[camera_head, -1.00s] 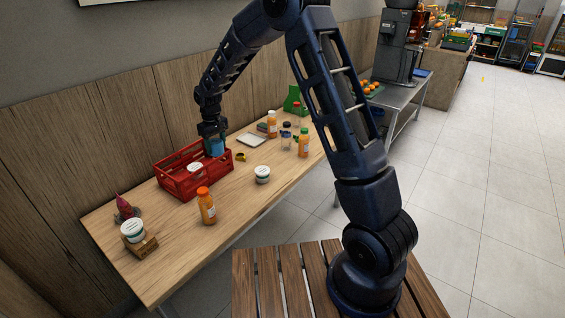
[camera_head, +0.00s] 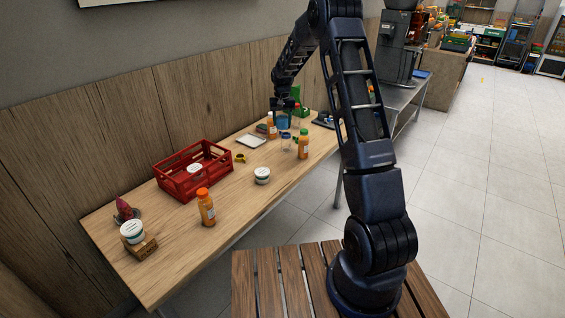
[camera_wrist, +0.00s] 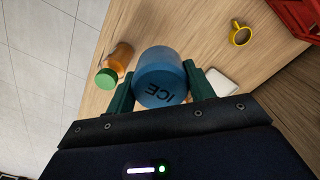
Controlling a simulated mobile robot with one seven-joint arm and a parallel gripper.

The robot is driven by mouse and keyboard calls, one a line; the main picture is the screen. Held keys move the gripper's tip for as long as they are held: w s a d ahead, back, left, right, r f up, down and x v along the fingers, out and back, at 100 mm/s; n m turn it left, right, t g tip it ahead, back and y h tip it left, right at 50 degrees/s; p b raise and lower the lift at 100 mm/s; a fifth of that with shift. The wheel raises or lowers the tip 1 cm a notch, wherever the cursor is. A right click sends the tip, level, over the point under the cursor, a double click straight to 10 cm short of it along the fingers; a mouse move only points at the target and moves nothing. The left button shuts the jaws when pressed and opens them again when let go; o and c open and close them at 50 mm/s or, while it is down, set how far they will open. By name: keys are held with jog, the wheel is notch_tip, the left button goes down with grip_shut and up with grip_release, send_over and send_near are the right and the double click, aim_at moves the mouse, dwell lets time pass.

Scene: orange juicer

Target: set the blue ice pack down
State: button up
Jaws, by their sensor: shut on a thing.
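The blue ice pack (camera_wrist: 160,76), marked ICE, is held between the two green fingers of my gripper (camera_wrist: 160,92) in the wrist view. In the head view my gripper (camera_head: 284,108) is shut on the ice pack (camera_head: 282,123) at the far part of the wooden table (camera_head: 240,190), among bottles. The ice pack appears above the table; its underside is hidden, so I cannot tell whether it touches anything.
Orange bottles (camera_head: 303,144) (camera_head: 272,126) and a clear jar (camera_head: 286,141) stand close to the ice pack. A red crate (camera_head: 207,180) with a white-lidded tub (camera_head: 195,168) inside is farther left. The table's front middle has bare room.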

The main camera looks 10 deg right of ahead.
notch_tip(320, 180, down, 20)
jog(key=shift+d+r, duration=0.1)
dwell(0.5)
jog(key=o, duration=1)
jog(key=shift+o, duration=0.2)
